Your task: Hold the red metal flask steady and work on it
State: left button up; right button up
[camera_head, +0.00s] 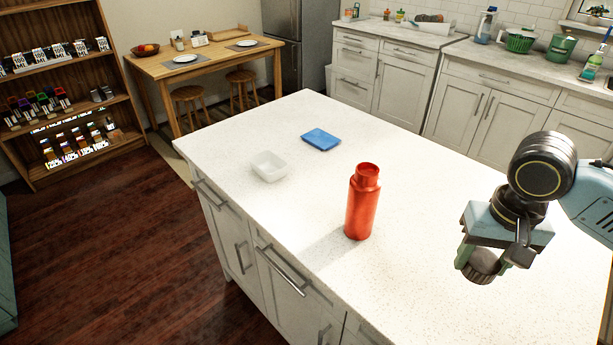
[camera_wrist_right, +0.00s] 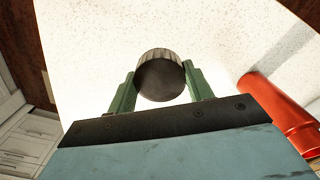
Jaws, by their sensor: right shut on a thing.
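The red metal flask (camera_head: 362,205) stands upright on the white island counter, with its top uncapped. It also shows at the right edge of the right wrist view (camera_wrist_right: 280,112), apart from the gripper. My right gripper (camera_head: 478,262) is to the right of the flask, above the counter. It is shut on a dark, ribbed round cap (camera_wrist_right: 160,75), which sits between the two green fingers. The cap also shows below the gripper in the head view (camera_head: 484,268). My left gripper is in neither view.
A small white bowl (camera_head: 283,173) and a blue folded cloth or sponge (camera_head: 321,139) lie on the island counter (camera_head: 420,190) behind the flask. The counter between the flask and my right gripper is clear. Wooden shelves (camera_head: 20,85) and a dining table (camera_head: 150,70) stand beyond.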

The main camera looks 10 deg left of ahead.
aim_at(365, 185)
jog(key=k, duration=1.2)
jog(key=u, duration=0.75)
jog(key=i, duration=0.7)
jog(key=u, duration=0.85)
jog(key=i, duration=1.4)
jog(key=z, duration=0.95)
jog(key=i, duration=0.3)
jog(key=z, duration=0.1)
